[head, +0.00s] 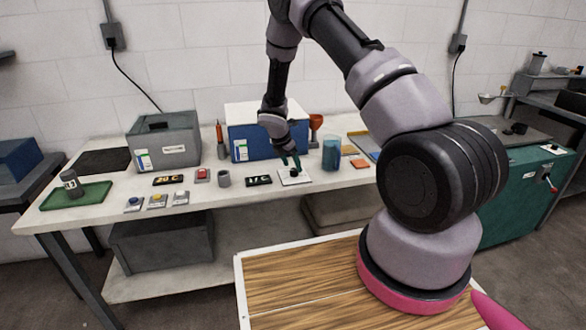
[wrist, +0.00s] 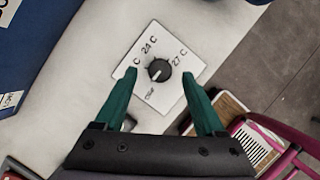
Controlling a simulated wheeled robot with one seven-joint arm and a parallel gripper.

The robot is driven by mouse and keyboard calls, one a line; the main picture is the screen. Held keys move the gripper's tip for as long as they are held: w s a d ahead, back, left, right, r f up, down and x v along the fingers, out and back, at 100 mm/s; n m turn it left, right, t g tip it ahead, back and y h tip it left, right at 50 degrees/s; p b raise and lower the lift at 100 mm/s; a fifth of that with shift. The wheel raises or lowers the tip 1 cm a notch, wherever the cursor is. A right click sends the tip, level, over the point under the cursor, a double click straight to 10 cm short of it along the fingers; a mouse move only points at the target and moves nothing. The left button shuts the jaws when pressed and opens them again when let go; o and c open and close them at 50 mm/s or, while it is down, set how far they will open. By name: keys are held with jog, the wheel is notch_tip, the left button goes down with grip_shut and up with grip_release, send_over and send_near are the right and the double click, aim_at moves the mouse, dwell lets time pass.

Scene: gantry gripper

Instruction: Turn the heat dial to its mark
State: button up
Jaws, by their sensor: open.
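In the head view the plate (head: 294,179) lies near the front of the white table. My gripper (wrist: 158,95) has green fingers, open and empty, one on each side of the plate's lower part. The fingertips appear short of the knob, and no contact shows. In the head view my gripper (head: 290,162) is just above the plate.
The table's front edge is close.

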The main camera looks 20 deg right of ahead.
jog(key=shift+x, duration=1.2)
grip_shut()
